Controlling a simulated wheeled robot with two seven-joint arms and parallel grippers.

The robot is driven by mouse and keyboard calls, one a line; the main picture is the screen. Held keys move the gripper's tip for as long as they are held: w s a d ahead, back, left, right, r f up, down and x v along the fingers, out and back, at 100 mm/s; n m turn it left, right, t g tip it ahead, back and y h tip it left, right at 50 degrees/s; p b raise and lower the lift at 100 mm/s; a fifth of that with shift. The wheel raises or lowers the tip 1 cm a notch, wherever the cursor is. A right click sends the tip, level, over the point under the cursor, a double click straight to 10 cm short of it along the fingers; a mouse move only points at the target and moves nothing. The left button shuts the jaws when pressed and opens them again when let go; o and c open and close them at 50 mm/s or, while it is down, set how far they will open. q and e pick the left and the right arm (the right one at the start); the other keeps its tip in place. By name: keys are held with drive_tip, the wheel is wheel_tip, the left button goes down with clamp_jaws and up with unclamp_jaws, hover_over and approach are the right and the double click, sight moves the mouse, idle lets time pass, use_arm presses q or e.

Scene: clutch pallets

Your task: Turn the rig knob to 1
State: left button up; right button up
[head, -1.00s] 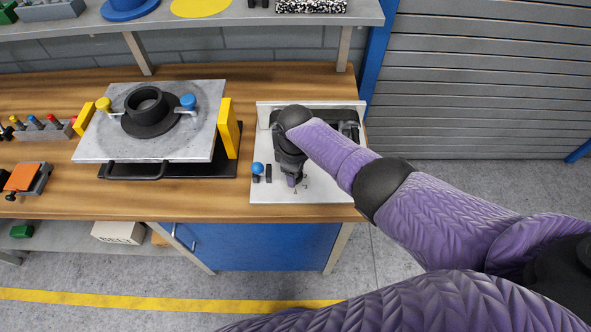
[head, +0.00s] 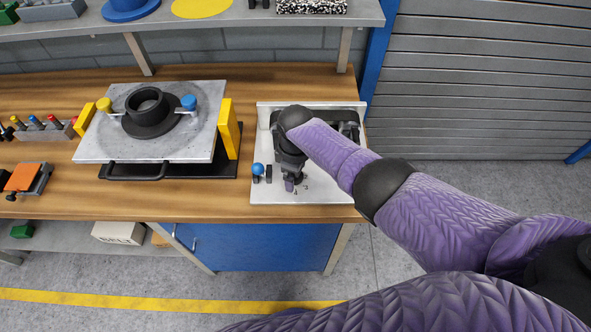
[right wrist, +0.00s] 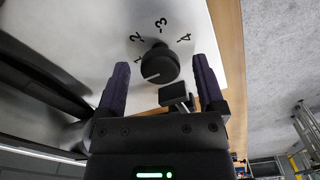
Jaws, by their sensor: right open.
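The rig's pale plate (head: 325,194) lies at the right end of the bench. Its round black knob (right wrist: 158,66) shows in the right wrist view, with printed numbers around its far side. A white line on the knob's face points down and left in that view, on the side of the partly hidden 1. My right gripper (right wrist: 160,62) is open, with one finger on each side of the knob and visible gaps. In the head view my right gripper (head: 295,184) is over the plate's front and hides the knob. My left gripper is out of view.
A blue-balled lever (head: 257,170) stands left of my right gripper on the plate. A black block (right wrist: 173,95) sits close to the knob. A fixture plate (head: 90,150) with a black flanged ring (head: 150,118) stands farther left.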

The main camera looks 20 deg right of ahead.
wheel_tip(320, 180, up, 10)
drive_tip(key=p, duration=0.5)
